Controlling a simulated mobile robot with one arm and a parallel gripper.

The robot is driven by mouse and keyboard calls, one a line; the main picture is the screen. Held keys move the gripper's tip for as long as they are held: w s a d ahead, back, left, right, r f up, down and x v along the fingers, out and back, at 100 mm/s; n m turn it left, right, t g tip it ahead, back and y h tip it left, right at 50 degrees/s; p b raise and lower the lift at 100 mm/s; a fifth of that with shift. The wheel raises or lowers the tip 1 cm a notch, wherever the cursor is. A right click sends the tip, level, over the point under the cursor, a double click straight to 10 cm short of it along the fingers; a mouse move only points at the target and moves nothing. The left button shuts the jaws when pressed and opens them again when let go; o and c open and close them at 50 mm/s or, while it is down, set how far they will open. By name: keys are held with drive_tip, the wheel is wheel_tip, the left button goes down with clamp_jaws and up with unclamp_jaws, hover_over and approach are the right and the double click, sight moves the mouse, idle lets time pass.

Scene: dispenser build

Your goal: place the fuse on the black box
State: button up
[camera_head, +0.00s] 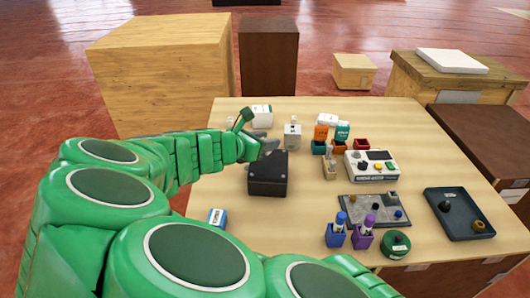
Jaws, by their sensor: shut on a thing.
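The black box (267,175) stands on the wooden table, left of the middle. My green gripper (258,145) is just above its far left edge, at the end of my arm reaching in from the left. It is shut on a small grey piece, which I take to be the fuse. The piece is too small and too covered by the fingers to make out its shape. I cannot tell whether it touches the top of the box.
A white device (292,135) stands behind the box. To the right are a button panel (371,166), a grey board (372,222) and a dark tray (459,230). Blue and purple holders (363,237) stand near the front. A blue-white carton (217,217) lies front left. Bare table lies right of the box.

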drive_tip(key=shift+f, duration=1.95)
drive_tip(key=shift+f, duration=0.1)
drive_tip(key=o, duration=1)
drive_tip(key=shift+r, duration=0.2)
drive_tip(key=shift+v, duration=3.7)
drive_tip(key=shift+f, duration=0.15)
